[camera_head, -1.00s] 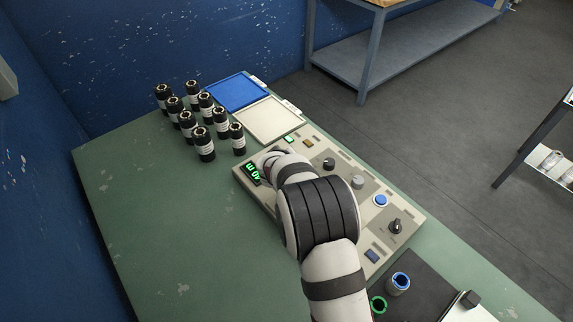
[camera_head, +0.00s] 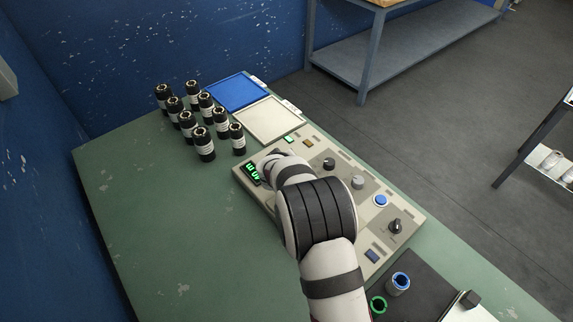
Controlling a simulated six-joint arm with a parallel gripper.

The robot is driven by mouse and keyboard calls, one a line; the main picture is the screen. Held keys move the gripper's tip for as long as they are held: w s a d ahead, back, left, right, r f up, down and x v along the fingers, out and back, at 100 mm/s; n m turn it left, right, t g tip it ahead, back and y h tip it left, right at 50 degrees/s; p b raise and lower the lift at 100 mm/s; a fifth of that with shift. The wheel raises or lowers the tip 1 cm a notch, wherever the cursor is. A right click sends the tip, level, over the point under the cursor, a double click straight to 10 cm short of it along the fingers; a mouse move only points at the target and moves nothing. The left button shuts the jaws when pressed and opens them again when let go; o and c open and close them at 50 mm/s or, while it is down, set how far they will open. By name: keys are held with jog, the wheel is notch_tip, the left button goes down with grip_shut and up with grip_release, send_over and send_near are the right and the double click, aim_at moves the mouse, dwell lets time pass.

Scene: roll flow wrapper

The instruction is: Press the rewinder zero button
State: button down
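The rewinder control panel (camera_head: 343,158) is a beige box on the green bench. A green-lit display (camera_head: 252,173) shows at its left end. Along its face are a blue round button (camera_head: 380,201), a blue square button (camera_head: 372,256), a black knob (camera_head: 329,163), a grey knob (camera_head: 358,182), a dark selector (camera_head: 395,226), and small green (camera_head: 289,139) and yellow (camera_head: 309,143) buttons. I cannot read which one is the zero button. My arm reaches over the panel's left part and hides much of it.
Several black rolls (camera_head: 204,145) stand at the upper left beside a blue tray (camera_head: 236,92) and a white tray (camera_head: 268,121). The bench's left (camera_head: 150,215) is clear.

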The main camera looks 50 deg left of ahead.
jog(key=shift+s+d+f, duration=0.1)
jog(key=shift+s+f, duration=0.05)
jog(key=shift+f, duration=0.75)
dwell(0.6)
jog(key=shift+r, duration=3.7)
